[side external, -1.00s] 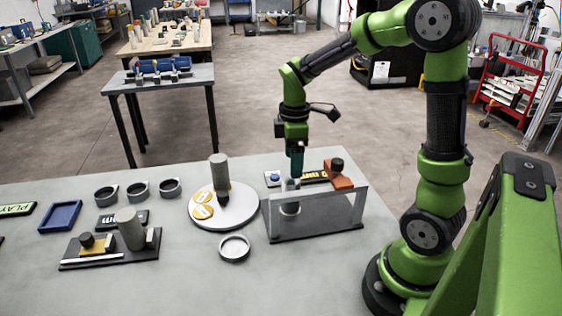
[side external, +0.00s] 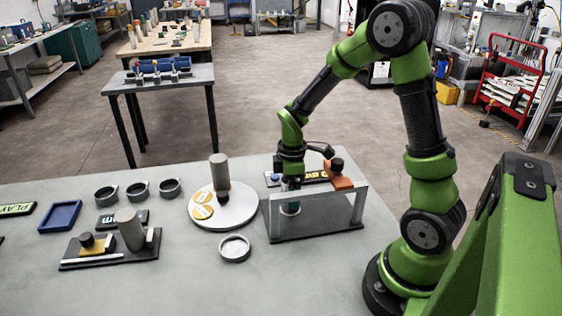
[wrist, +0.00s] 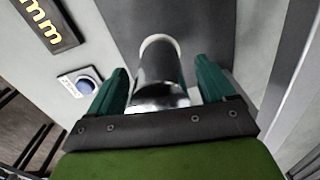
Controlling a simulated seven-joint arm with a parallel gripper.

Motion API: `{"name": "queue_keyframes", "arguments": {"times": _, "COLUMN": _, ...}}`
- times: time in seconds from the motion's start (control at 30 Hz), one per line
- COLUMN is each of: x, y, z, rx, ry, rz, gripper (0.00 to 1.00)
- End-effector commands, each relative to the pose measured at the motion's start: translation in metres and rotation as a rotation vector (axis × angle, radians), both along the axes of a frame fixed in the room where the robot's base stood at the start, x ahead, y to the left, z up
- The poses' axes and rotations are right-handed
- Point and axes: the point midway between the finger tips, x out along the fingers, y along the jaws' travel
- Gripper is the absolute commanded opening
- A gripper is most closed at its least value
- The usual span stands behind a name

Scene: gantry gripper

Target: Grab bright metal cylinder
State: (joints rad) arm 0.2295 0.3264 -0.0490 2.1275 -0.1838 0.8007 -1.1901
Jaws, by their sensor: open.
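The bright metal cylinder (wrist: 160,72) stands upright in the wrist view, with a shiny side and a pale rim. My gripper (wrist: 162,82) is open, with one green finger on each side of the cylinder. I cannot tell whether either finger touches it. In the side external view my gripper (side external: 291,186) is lowered at the left end of the grey gantry stand (side external: 318,230). The cylinder's upper part is hidden there by my gripper, and its lower part (side external: 290,209) shows below the stand's top.
An orange block with a black knob (side external: 338,178) sits on the stand's right side. A round white plate (side external: 232,216) with a grey cylinder stands to the left. A grey ring (side external: 234,248) lies in front. A blue button (wrist: 84,85) and a lettered plate (wrist: 48,22) are near the gripper.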

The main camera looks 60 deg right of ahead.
Motion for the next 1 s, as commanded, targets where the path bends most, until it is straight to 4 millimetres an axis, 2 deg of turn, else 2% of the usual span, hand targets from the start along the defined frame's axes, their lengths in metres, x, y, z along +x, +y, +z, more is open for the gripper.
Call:
{"name": "queue_keyframes", "arguments": {"times": 0.03, "x": 0.0, "y": 0.0, "z": 0.0, "rx": 0.0, "ry": 0.0, "rz": 0.0, "gripper": 0.8}}
{"name": "queue_keyframes", "arguments": {"times": 0.07, "x": 0.0, "y": 0.0, "z": 0.0, "rx": 0.0, "ry": 0.0, "rz": 0.0, "gripper": 0.75}}
{"name": "queue_keyframes", "arguments": {"times": 0.5, "x": 0.0, "y": 0.0, "z": 0.001, "rx": 0.0, "ry": 0.0, "rz": 0.001, "gripper": 0.08}}
{"name": "queue_keyframes", "arguments": {"times": 0.57, "x": 0.0, "y": 0.0, "z": 0.001, "rx": -0.001, "ry": -0.001, "rz": 0.001, "gripper": 0.0}}
{"name": "queue_keyframes", "arguments": {"times": 0.83, "x": 0.001, "y": 0.0, "z": 0.005, "rx": -0.001, "ry": -0.005, "rz": 0.001, "gripper": 0.0}}
{"name": "queue_keyframes", "arguments": {"times": 1.0, "x": 0.002, "y": 0.0, "z": 0.028, "rx": -0.002, "ry": -0.01, "rz": 0.001, "gripper": 0.0}}
